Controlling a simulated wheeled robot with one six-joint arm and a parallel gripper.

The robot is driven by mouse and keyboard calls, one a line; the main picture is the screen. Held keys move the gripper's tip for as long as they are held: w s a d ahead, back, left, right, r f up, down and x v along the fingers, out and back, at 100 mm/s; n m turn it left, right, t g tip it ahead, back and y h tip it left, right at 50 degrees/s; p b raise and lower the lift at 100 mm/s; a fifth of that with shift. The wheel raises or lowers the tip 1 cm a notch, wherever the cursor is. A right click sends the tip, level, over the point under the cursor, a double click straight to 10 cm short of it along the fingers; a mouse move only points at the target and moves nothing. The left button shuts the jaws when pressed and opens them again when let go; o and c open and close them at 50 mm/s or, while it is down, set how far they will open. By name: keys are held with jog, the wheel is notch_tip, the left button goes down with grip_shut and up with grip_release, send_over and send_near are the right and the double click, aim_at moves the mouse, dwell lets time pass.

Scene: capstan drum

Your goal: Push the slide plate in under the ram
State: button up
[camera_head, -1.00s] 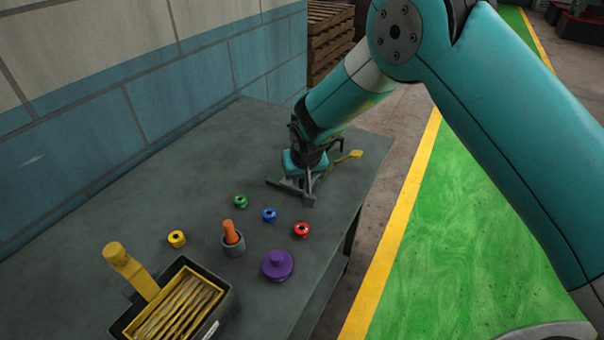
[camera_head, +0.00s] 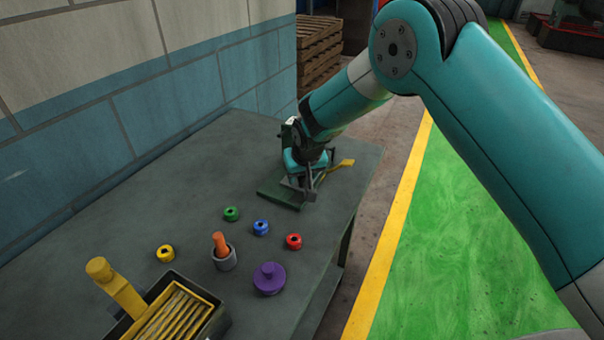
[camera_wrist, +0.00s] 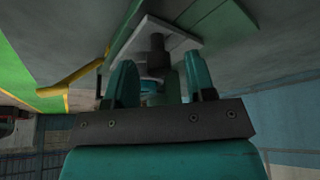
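A dark green flat plate (camera_head: 279,196) lies on the table in the head view, just left of my gripper (camera_head: 306,186); green plate surface also shows at the top of the wrist view (camera_wrist: 218,24). A light grey plate (camera_wrist: 190,38) with a dark upright post (camera_wrist: 157,47) stands beyond my fingers in the wrist view. I cannot tell which part is the slide plate or the ram. My gripper (camera_wrist: 160,84) has its two fingers apart, low over this fixture. Whether they touch it is hidden.
A yellow handle (camera_head: 338,166) sticks out right of the fixture. Nearer on the table (camera_head: 205,170) are green (camera_head: 231,214), blue (camera_head: 261,228), red (camera_head: 293,241) and yellow (camera_head: 165,253) knobs, a cup (camera_head: 225,260), a purple lidded piece (camera_head: 269,280) and a yellow-handled box (camera_head: 222,322).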

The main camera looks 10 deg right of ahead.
aim_at(296, 188)
jog(key=shift+r, duration=0.1)
jog(key=b+v, duration=0.3)
jog(key=v, duration=1.4)
jog(key=shift+s+r, duration=0.1)
jog(key=shift+c, duration=0.2)
